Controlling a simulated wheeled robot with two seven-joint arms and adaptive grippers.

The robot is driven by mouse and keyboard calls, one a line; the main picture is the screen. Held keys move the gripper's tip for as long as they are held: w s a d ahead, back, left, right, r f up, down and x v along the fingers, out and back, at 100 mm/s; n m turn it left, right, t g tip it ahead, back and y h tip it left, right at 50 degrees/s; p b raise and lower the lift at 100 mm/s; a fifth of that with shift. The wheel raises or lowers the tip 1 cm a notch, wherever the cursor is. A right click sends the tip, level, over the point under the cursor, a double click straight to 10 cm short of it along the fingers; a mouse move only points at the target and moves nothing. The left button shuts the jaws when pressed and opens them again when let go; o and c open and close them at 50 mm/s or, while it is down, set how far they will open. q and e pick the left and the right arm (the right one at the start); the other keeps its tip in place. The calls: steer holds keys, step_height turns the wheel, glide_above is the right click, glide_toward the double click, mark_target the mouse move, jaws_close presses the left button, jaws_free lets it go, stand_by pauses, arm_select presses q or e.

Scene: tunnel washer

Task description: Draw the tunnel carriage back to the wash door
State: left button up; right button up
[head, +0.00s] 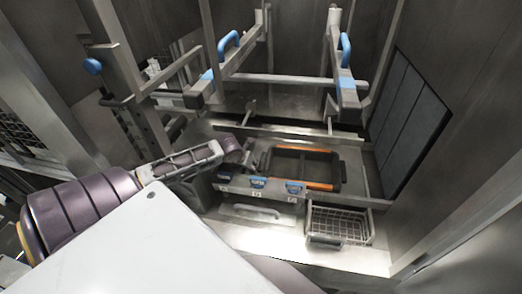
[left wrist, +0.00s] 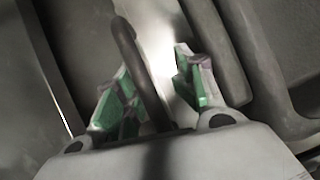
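In the head view a metal frame with two long arms and blue grips (head: 228,44) stands over a low bed; I cannot tell for sure which part is the tunnel carriage. A dark tray with orange edges (head: 318,185) sits on the bed, with small blue handles (head: 293,187) along its front. My left gripper (head: 244,160) is at the left side of this tray, small and partly hidden. In the left wrist view my left gripper (left wrist: 155,95) has its green-padded fingers apart. A dark curved bar (left wrist: 128,45) stands between them, with a gap towards the right finger. My right gripper is not in view.
A wire basket (head: 340,226) sits at the front right of the bed. A pale front panel with a handle (head: 255,212) lies left of it. An upright post with a blue knob (head: 93,66) stands at the left. A metal wall (head: 450,140) closes the right side.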

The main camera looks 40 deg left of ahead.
arm_select(q)
steer(key=shift+y, duration=0.4)
steer(key=r, duration=0.2)
steer(key=a+r, duration=0.1)
steer(key=r, duration=0.2)
steer(key=shift+s+r, duration=0.15)
steer(key=shift+a, duration=0.3)
steer(key=shift+f, duration=0.2)
steer(key=shift+w+a+f, duration=0.15)
steer(key=shift+a+f, duration=0.2)
steer(key=shift+f, duration=0.3)
steer(key=shift+w+a+f, duration=0.1)
steer(key=shift+a+f, duration=0.2)
steer(key=shift+f, duration=0.3)
